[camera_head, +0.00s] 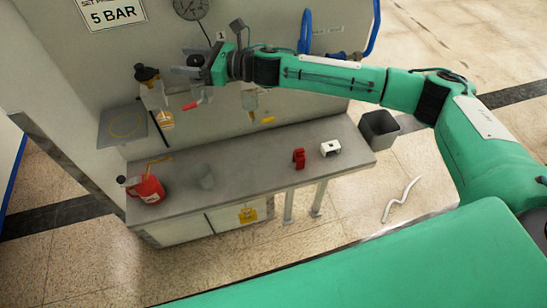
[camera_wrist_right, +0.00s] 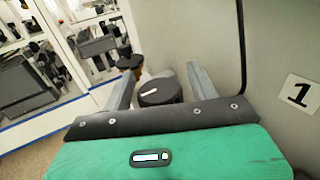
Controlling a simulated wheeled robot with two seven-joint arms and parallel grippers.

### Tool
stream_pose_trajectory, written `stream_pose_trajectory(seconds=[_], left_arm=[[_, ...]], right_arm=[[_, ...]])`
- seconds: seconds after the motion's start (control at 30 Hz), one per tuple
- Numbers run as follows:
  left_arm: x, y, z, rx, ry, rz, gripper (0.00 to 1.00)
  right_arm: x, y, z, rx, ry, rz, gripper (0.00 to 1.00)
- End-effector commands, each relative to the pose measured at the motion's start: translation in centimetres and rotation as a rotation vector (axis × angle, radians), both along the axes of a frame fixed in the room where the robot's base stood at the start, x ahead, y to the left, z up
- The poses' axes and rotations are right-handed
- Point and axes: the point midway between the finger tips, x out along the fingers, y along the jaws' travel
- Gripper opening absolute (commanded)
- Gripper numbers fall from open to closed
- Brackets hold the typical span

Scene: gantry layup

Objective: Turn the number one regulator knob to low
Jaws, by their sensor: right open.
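The number one regulator knob (camera_wrist_right: 160,93) is a black round knob with a white mark on top, in the right wrist view. The number 1 label (camera_wrist_right: 300,92) is on the wall to its right, and also shows in the head view (camera_head: 220,36). My right gripper (camera_wrist_right: 160,72) is open, with one finger on each side of the knob; I cannot tell whether they touch it. In the head view my right gripper (camera_head: 183,62) is at the wall panel and largely hides this knob. No low marking is legible. My left gripper is not in view.
Another black-topped regulator (camera_head: 147,75) stands left of my gripper. A gauge (camera_head: 190,8) and a 5 BAR sign (camera_head: 112,14) are above. A clear bowl (camera_head: 250,98) hangs to the right. The bench (camera_head: 240,172) below holds a red can (camera_head: 148,189) and small parts.

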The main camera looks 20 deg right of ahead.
Motion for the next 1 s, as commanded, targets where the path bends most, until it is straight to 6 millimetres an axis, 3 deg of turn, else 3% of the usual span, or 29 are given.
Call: stream_pose_trajectory(seconds=[0.23,0.77,1.0], left_arm=[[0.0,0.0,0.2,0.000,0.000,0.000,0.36],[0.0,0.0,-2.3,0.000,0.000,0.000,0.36],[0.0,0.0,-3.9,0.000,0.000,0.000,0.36]], right_arm=[[0.1,-0.1,-0.2,0.002,0.007,-0.156,0.59],[0.5,-0.4,-0.4,0.005,0.006,-0.458,0.59],[-2.3,-2.9,-0.4,-0.002,-0.003,-0.467,0.59]])
